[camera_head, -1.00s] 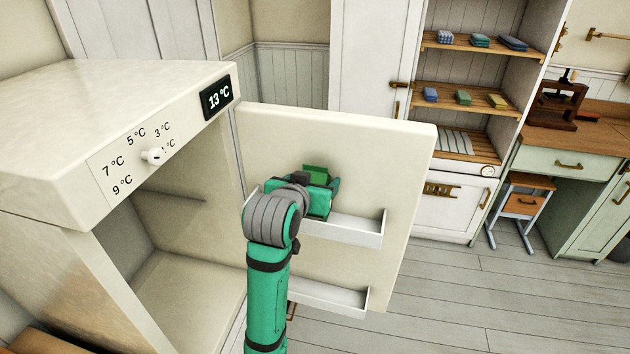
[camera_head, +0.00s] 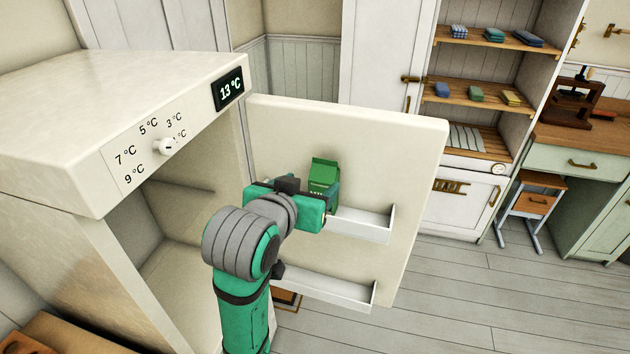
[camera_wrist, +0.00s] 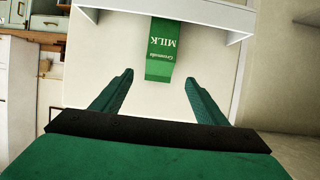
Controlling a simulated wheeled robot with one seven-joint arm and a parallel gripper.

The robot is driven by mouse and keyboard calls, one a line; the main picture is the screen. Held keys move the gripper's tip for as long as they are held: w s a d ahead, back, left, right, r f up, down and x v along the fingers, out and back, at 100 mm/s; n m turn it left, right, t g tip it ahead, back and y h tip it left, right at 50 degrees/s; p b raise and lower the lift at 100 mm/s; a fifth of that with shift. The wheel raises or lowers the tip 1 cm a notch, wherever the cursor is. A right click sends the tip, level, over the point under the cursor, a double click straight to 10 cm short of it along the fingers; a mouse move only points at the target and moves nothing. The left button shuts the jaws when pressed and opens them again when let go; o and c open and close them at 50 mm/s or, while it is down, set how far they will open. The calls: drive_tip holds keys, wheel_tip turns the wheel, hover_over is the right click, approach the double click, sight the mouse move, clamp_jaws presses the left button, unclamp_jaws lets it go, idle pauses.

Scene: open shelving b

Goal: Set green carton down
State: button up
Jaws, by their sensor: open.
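The green milk carton (camera_head: 323,174) stands upright in the upper door shelf (camera_head: 372,228) of the open fridge door. Its lower part is hidden behind my gripper and wrist in the head view. In the wrist view the carton (camera_wrist: 164,48), with its MILK label upside down, lies beyond my gripper (camera_wrist: 158,88). My two fingers are spread apart with a gap between them, and the carton is past the fingertips, not gripped.
The fridge door (camera_head: 410,170) is swung open to the right of the fridge body (camera_head: 90,150). A lower door shelf (camera_head: 345,292) looks empty. A display (camera_head: 230,92) reads 13 °C. Open shelving with folded cloths (camera_head: 476,95) stands behind at the right.

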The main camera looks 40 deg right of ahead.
drive_tip(key=shift+s+a+r, duration=0.1)
drive_tip(key=shift+s+a, duration=0.1)
drive_tip(key=shift+a, duration=0.05)
drive_tip(key=w+a+f+n+t, duration=0.1)
drive_tip(key=a+f+n+t, duration=0.15)
drive_tip(key=f, duration=0.55)
drive_tip(key=w+a+f+n+t, duration=0.1)
drive_tip(key=a+f+n, duration=0.25)
drive_tip(key=f, duration=0.45)
drive_tip(key=s+a+f+n+t+y, duration=0.1)
drive_tip(key=s+a+f+n+y, duration=0.15)
drive_tip(key=a+f, duration=0.3)
drive_tip(key=s+a+f+n+t+y, duration=0.2)
drive_tip(key=s+a+f+y, duration=0.15)
drive_tip(key=f, duration=0.35)
drive_tip(key=s+a+f+n+y, duration=0.1)
drive_tip(key=s+a+f+y, duration=0.1)
drive_tip(key=s+a+f, duration=0.3)
drive_tip(key=s+a+f+n+y, duration=0.15)
drive_tip(key=s+a, duration=0.25)
drive_tip(key=s, duration=0.4)
drive_tip(key=s+a+m+y, duration=0.1)
drive_tip(key=s+a, duration=0.3)
drive_tip(key=s, duration=0.9)
drive_tip(key=shift+s+r+m+t, duration=0.35)
drive_tip(key=shift+s+m, duration=0.05)
drive_tip(key=shift+m, duration=0.3)
drive_tip(key=shift+a, duration=0.1)
